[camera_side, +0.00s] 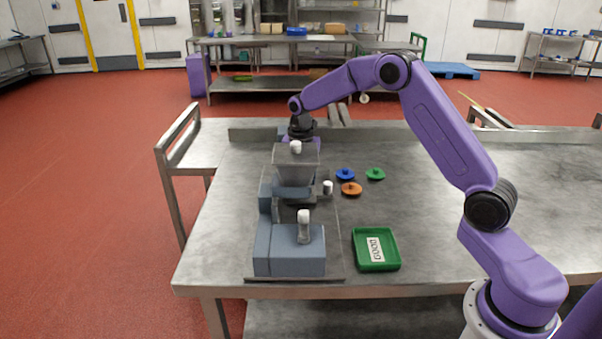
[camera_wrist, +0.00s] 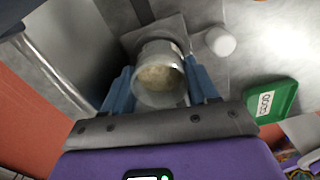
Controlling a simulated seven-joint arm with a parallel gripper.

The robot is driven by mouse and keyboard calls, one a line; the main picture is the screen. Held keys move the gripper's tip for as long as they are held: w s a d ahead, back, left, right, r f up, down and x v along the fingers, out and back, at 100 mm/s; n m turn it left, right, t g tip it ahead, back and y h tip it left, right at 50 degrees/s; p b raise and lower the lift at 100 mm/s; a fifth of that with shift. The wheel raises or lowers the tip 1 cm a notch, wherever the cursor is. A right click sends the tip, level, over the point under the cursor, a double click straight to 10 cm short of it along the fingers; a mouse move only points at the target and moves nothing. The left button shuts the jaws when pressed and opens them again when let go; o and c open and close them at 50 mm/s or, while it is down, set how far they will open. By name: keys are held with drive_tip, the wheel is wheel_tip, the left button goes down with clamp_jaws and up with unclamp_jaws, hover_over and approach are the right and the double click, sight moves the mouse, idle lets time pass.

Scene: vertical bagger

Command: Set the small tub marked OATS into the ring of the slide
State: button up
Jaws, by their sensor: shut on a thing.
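In the wrist view my gripper (camera_wrist: 160,90) has its two blue fingers on either side of a small pale round tub (camera_wrist: 158,84) and is shut on it. The tub is open at the top, with beige grainy contents. Any marking on it is not readable. A grey plate (camera_wrist: 150,38) shows just beyond the tub, beside a white knob (camera_wrist: 221,42). I cannot tell whether this is the slide, and no ring is clearly seen.
A green tray labelled GOOD (camera_side: 386,262) lies right of the bagger. Blue (camera_side: 345,174), green (camera_side: 375,174) and orange (camera_side: 351,189) knobbed lids lie on the steel table (camera_side: 450,240). The table's right part is mostly clear.

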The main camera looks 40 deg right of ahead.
drive_tip(key=shift+f, duration=0.7)
idle(1.1)
drive_tip(key=o, duration=0.9)
drive_tip(key=shift+o, duration=0.3)
drive_tip(key=shift+a, duration=0.1)
drive_tip(key=shift+r, duration=0.1)
drive_tip(key=shift+o, duration=0.7)
drive_tip(key=shift+w+a+r, duration=0.1)
drive_tip(key=shift+r, duration=1.1)
drive_tip(key=shift+w+a+r, duration=0.1)
drive_tip(key=shift+r, duration=1.05)
drive_tip(key=shift+s+d+r, duration=0.1)
drive_tip(key=shift+r, duration=1.1)
